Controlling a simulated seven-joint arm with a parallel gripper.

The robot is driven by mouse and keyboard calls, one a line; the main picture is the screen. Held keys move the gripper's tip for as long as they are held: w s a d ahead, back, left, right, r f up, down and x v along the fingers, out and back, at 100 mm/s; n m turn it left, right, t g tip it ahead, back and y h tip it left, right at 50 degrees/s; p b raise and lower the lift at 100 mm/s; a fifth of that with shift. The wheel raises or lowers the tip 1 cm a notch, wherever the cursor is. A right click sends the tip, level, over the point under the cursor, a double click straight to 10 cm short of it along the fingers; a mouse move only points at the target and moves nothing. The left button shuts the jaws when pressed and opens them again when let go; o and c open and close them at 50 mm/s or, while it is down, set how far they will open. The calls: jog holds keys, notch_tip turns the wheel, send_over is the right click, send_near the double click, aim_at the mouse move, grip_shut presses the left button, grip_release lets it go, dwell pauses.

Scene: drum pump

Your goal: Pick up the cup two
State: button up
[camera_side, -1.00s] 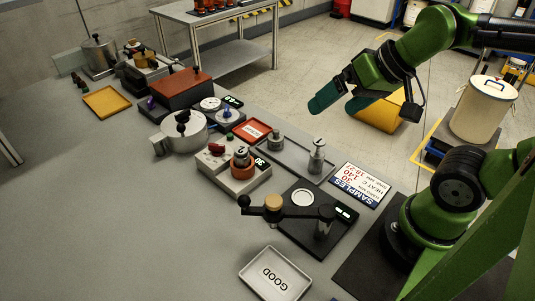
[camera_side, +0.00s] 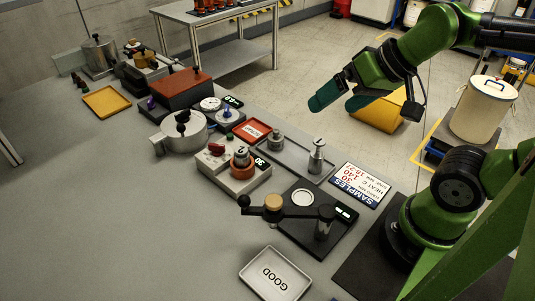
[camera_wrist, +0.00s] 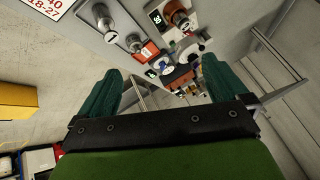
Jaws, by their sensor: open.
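A metal cup marked 2 (camera_side: 240,157) sits upright in the reddish round seat of a light box with a display reading 30, in the side view. It seems to be the cup near the top of the wrist view (camera_wrist: 180,18). My gripper (camera_side: 340,100) is open and empty, raised in the air up and right of all the cups. Its green fingers (camera_wrist: 160,70) are spread apart in the wrist view.
A black press-like device with a lever (camera_side: 300,213) and a white tray marked GOOD (camera_side: 255,264) are in front. A SAMPLES sign (camera_side: 361,185) lies right of the cups. A lidded pot (camera_side: 182,133) and red-brown box (camera_side: 180,87) stand left. The left table area is clear.

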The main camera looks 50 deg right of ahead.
jog(key=shift+c, duration=0.3)
jog(key=c, duration=0.5)
